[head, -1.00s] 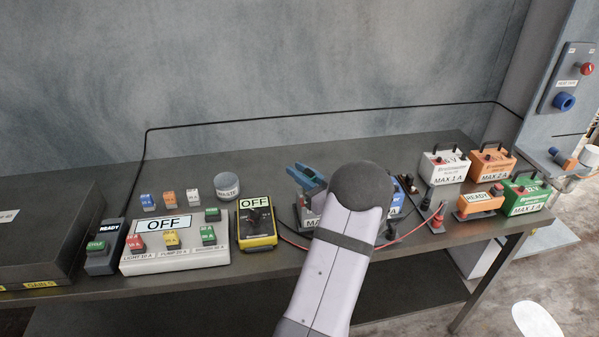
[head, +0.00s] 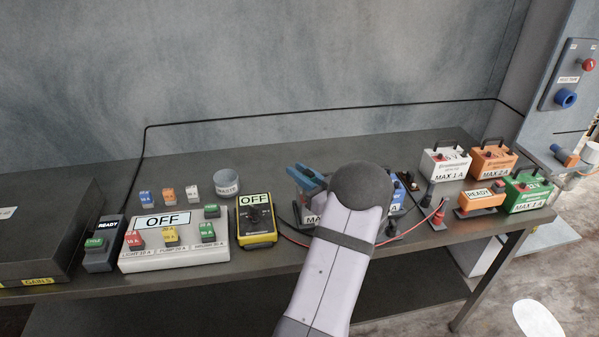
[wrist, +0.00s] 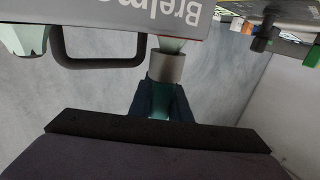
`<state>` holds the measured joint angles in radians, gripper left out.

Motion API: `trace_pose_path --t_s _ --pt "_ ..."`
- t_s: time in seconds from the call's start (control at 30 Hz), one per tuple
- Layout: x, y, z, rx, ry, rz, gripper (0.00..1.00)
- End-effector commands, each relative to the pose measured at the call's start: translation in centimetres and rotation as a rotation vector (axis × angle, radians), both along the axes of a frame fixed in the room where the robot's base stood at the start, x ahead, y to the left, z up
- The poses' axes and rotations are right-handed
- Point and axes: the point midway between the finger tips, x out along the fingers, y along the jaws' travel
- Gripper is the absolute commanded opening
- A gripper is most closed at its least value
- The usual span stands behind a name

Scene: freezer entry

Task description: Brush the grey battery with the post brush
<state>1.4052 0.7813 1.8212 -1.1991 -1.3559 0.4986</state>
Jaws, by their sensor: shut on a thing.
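The grey battery (head: 313,219) stands on the bench, mostly hidden behind my arm in the head view; part of its label shows. In the wrist view its lettered side (wrist: 110,14) fills the top, with a black handle and a pale green post at left. My gripper (wrist: 160,104) is shut on the post brush (wrist: 166,66), whose grey collar meets another pale green post beside the handle. I cannot tell how far the collar covers it. In the head view the blue gripper (head: 304,180) is beside the battery's top.
A yellow meter (head: 256,227), an OFF panel (head: 170,246) and a waste cup (head: 227,187) stand to the left. White (head: 444,163), orange (head: 490,162) and green (head: 528,193) boxes stand at right. Red and black leads run near the battery.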

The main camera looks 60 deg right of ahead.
Motion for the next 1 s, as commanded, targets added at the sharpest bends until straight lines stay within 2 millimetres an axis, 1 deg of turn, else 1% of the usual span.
trace_pose_path --t_s 0.67,0.7,0.77,1.0 --pt "0.0 0.0 -1.4 -0.001 -0.001 0.0 0.0" --pt "0.0 0.0 -1.3 -0.001 -0.001 0.0 0.24" --pt "0.0 0.0 -1.3 -0.001 -0.001 0.0 0.38" --pt "0.0 0.0 -1.3 0.0 0.0 0.0 0.39"
